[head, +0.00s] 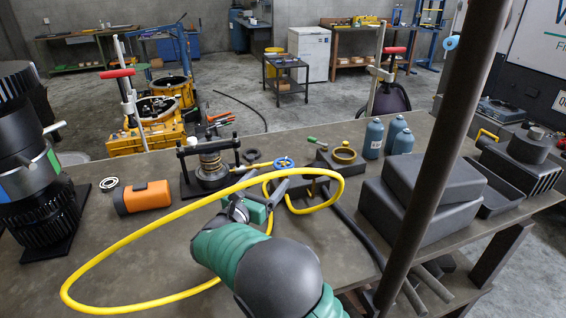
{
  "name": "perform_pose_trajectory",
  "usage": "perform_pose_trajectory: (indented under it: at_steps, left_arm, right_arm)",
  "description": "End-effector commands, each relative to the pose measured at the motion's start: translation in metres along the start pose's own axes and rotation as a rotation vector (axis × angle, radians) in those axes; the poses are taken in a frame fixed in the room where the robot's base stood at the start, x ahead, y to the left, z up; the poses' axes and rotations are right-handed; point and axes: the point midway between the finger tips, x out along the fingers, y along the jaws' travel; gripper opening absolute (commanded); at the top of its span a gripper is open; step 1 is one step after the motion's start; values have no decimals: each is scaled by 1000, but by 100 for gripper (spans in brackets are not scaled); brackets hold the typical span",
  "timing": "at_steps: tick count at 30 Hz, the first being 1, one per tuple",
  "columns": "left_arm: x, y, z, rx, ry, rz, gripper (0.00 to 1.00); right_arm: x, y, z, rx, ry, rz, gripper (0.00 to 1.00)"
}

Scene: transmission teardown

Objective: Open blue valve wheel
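The blue valve wheel (284,162) is a small blue ring near the middle of the workbench, behind the looping yellow hose. A yellow pipe or hose section runs to its left. One arm, green and dark grey, comes in from the bottom, right of centre; I take it as my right arm. My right gripper (262,200) is in front of and below the wheel, apart from it in the picture. The hose and the wrist partly cover its fingers, so its opening is unclear. My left gripper is not in view.
The yellow hose (118,252) loops widely across the workbench (120,285). Blue bottles (374,138) and dark grey cases (420,205) stand right. A dark slanted post (440,150) crosses the right side.

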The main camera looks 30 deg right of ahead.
Motion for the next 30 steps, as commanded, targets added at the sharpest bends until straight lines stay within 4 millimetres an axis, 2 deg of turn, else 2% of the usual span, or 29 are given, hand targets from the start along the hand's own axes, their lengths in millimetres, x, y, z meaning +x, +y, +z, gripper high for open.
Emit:
perform_pose_trajectory:
  at_steps: [1, 6, 12, 16, 23, 30]
  left_arm:
    - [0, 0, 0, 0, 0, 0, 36]
    - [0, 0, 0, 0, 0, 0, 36]
    - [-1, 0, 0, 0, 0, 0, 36]
    - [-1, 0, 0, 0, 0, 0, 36]
    - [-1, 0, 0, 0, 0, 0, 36]
    - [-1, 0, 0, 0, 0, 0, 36]
  right_arm:
    - [15, -1, -1, 0, -1, -4, 79]
    - [59, -2, 0, 1, -1, -4, 79]
    - [95, -1, 0, 0, 0, -1, 79]
    - [103, 0, 0, 0, 0, 1, 79]
    - [104, 0, 0, 0, 0, 2, 79]
    - [104, 0, 0, 0, 0, 1, 49]
